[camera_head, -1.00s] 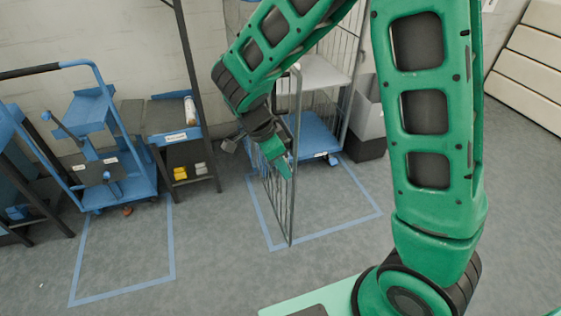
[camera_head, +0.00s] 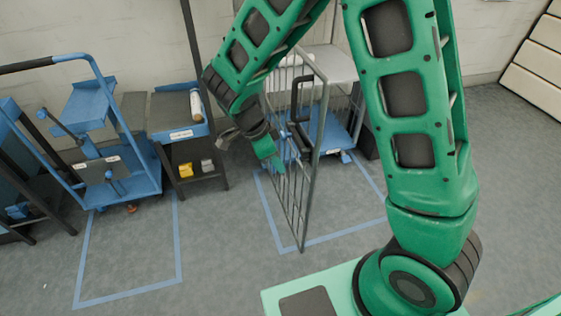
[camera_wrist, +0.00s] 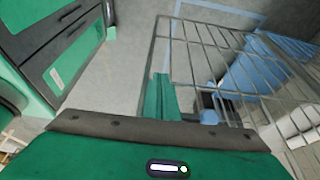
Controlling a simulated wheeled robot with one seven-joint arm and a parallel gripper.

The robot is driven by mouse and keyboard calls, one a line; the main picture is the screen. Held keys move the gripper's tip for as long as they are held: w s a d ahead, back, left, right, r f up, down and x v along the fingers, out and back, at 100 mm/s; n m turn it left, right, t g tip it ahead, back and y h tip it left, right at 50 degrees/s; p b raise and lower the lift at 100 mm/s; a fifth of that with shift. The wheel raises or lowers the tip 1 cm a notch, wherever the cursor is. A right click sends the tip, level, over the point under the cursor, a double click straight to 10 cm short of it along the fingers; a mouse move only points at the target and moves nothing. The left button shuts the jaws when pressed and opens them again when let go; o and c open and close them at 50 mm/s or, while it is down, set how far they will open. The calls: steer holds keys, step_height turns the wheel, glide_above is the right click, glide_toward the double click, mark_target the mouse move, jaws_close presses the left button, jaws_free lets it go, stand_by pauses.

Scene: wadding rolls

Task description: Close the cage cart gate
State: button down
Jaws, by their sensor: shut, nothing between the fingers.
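The cage cart gate (camera_head: 310,175) is a grey wire-mesh panel with a black handle (camera_head: 297,115). It stands swung out from the cart, seen at a steep angle in the head view. The cage cart's blue base (camera_head: 338,136) and grey shelf (camera_head: 325,65) show behind it. My gripper (camera_head: 275,163) is shut and empty, at the left face of the gate; I cannot tell whether it touches the bars. In the wrist view the green fingers (camera_wrist: 161,97) are together beside the gate's mesh (camera_wrist: 215,50), with the blue base (camera_wrist: 260,68) beyond. My arm hides part of the cart.
A blue trolley (camera_head: 105,150) and a black stand with a blue tray (camera_head: 178,120) stand left along the wall. Blue tape (camera_head: 180,240) outlines an empty floor area in front. The floor between that outline and the gate is clear. White panels (camera_head: 535,60) lean at the far right.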

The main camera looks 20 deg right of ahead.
steer(key=d+f, duration=0.7)
steer(key=shift+d+f, duration=0.1)
stand_by(0.5)
